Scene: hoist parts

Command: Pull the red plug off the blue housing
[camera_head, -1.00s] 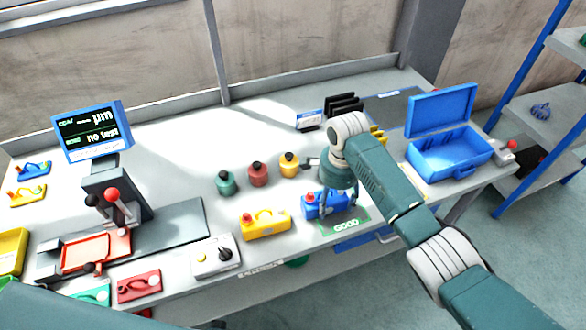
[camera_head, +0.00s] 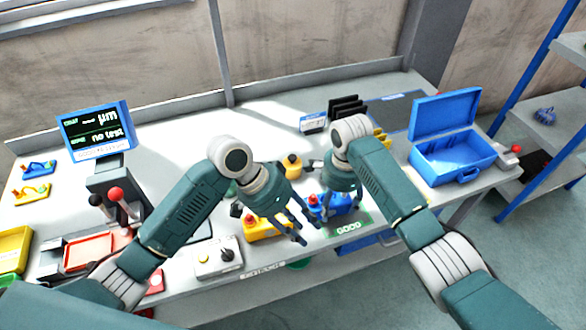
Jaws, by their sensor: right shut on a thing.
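The blue housing (camera_head: 343,208) sits on the table by the green GOOD label. The red plug (camera_head: 313,199) shows at its left end. My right gripper (camera_head: 342,200) is over the housing from above and shut on it; its fingertips are partly hidden. My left gripper (camera_head: 306,228) is open and empty, its fingers pointing down and right, just in front of and left of the plug. The picture does not show whether the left fingers touch anything.
A yellow housing (camera_head: 257,228) stands just left, partly behind my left gripper. A yellow-topped round part (camera_head: 292,166) stands behind. A white switch box (camera_head: 218,258) is at the front edge. An open blue case (camera_head: 446,158) is at the right.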

